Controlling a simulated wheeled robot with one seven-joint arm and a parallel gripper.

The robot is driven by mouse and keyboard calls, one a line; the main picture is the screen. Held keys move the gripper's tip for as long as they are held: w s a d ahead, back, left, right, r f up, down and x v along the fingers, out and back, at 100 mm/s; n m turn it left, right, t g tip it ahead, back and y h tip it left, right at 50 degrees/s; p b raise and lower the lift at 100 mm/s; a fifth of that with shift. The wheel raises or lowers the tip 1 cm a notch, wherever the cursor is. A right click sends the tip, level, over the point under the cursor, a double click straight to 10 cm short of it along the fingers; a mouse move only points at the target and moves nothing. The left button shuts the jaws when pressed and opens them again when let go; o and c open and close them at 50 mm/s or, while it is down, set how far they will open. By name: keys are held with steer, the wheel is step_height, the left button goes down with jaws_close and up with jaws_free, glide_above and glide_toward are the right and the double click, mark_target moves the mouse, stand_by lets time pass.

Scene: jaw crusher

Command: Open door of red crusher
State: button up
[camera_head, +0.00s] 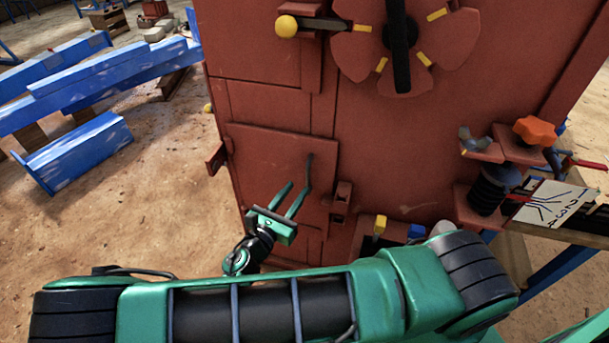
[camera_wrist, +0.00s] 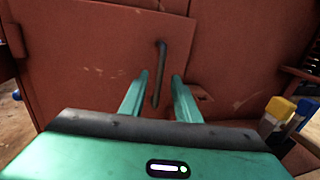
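The red crusher (camera_head: 390,150) stands in front of me. Its small door (camera_head: 265,165) is low on the left part of the front and looks shut, with a hinge at its left edge. A dark upright bar handle (camera_head: 308,172) is at the door's right side. In the wrist view the handle (camera_wrist: 159,75) shows upright on the door (camera_wrist: 85,65). My gripper (camera_head: 293,195) is open in front of the door, just left of the handle in the head view. In the wrist view the handle's lower end lies between my two fingertips (camera_wrist: 158,77). I cannot tell whether they touch it.
A yellow-topped block (camera_head: 380,224) and a blue block (camera_head: 416,231) sit right of the door. A spring with an orange knob (camera_head: 534,130) and a marked plate (camera_head: 545,204) stand farther right. Blue beams (camera_head: 75,155) lie at left. Sandy ground (camera_head: 165,200) left of the crusher is clear.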

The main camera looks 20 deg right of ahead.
mark_target(307, 174)
steer(key=x, duration=0.8)
steer(key=shift+w+d, duration=0.15)
steer(key=shift+w, duration=0.05)
jaws_close()
